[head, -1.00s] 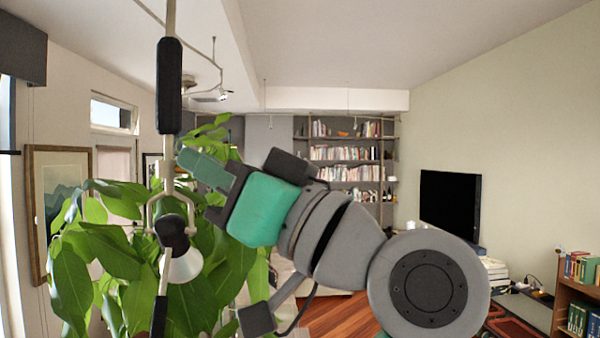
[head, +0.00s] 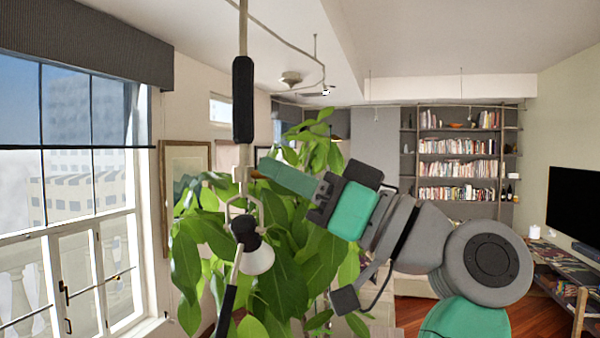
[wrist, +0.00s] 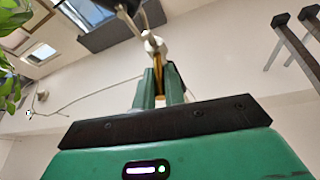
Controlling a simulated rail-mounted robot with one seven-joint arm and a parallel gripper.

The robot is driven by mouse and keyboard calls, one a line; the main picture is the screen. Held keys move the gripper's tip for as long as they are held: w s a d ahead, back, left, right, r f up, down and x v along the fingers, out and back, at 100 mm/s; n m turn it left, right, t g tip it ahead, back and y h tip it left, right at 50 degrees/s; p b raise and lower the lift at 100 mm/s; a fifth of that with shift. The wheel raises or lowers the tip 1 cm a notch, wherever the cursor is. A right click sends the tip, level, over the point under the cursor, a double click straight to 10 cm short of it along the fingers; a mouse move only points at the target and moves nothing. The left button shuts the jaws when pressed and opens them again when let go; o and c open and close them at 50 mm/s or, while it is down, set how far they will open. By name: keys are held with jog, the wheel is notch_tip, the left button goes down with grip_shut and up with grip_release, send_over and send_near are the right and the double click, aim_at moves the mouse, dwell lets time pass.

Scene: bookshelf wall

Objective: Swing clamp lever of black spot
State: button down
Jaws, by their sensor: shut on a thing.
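The black spot (head: 248,236) is a small lamp with a black housing and a pale shade, hanging in a light yoke from a pale pole in the head view. The pole has a black sleeve (head: 243,100). My gripper (head: 264,165) reaches in from the right, its green fingertips against the pole just above the yoke. In the wrist view my gripper (wrist: 159,74) is shut on a thin brass-coloured piece (wrist: 158,82), apparently the clamp lever, below a pale joint (wrist: 154,45). Much of the lever is hidden between the fingers.
A large leafy plant (head: 290,260) stands close behind the lamp and gripper. Windows (head: 80,200) are at left, a bookshelf wall (head: 460,150) at the back and a television (head: 575,205) at right. A ceiling rail (head: 290,45) runs overhead.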

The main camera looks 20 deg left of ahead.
jog(key=shift+a, duration=0.1)
jog(key=c, duration=1.5)
grip_release()
jog(key=b+v, duration=0.3)
jog(key=v, duration=0.4)
jog(key=shift+d+f, duration=0.15)
jog(key=shift+d, duration=0.2)
